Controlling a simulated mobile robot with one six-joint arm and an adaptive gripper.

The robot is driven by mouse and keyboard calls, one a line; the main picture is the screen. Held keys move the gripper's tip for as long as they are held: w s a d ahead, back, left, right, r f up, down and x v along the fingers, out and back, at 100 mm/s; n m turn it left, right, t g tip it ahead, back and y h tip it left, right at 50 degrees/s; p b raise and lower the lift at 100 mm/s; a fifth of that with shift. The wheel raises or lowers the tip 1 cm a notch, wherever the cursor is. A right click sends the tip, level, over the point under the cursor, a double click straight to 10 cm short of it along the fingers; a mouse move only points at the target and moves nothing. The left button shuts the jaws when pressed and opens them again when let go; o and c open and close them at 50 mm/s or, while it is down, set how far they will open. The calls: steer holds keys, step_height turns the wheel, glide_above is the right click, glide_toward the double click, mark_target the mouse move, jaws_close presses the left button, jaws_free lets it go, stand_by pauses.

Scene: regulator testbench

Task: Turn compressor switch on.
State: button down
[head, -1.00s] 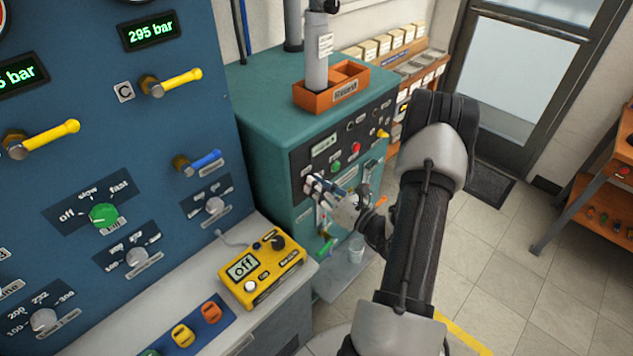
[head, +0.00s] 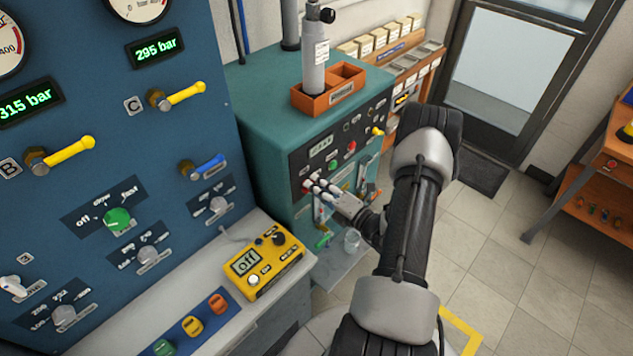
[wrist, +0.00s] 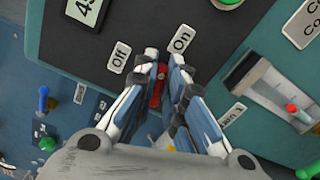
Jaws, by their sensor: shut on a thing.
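The compressor is a teal cabinet (head: 262,100) with a black control panel, in the middle of the head view. In the wrist view a red switch handle (wrist: 158,85) sits on the black panel (wrist: 145,22), below and between the "Off" label (wrist: 118,57) and the "On" label (wrist: 180,40). My gripper (wrist: 164,62) has its blue-and-white fingers on both sides of the red handle, shut on it. The handle's base is partly hidden by the fingers. In the head view my gripper (head: 310,184) is at the panel's left part and covers the switch.
A blue wall panel (head: 100,100) with yellow levers and knobs stands at the left. A yellow box (head: 262,266) reading "Off" lies on the grey bench. An orange tray (head: 330,95) sits on the compressor.

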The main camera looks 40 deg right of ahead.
steer(key=shift+f+m+p, duration=0.2)
steer(key=shift+m+p, duration=0.25)
steer(key=shift+m, duration=1.15)
steer(key=c, duration=1.7)
jaws_free()
steer(key=shift+o, duration=0.2)
steer(key=s+d, duration=0.1)
steer(key=s, duration=1.1)
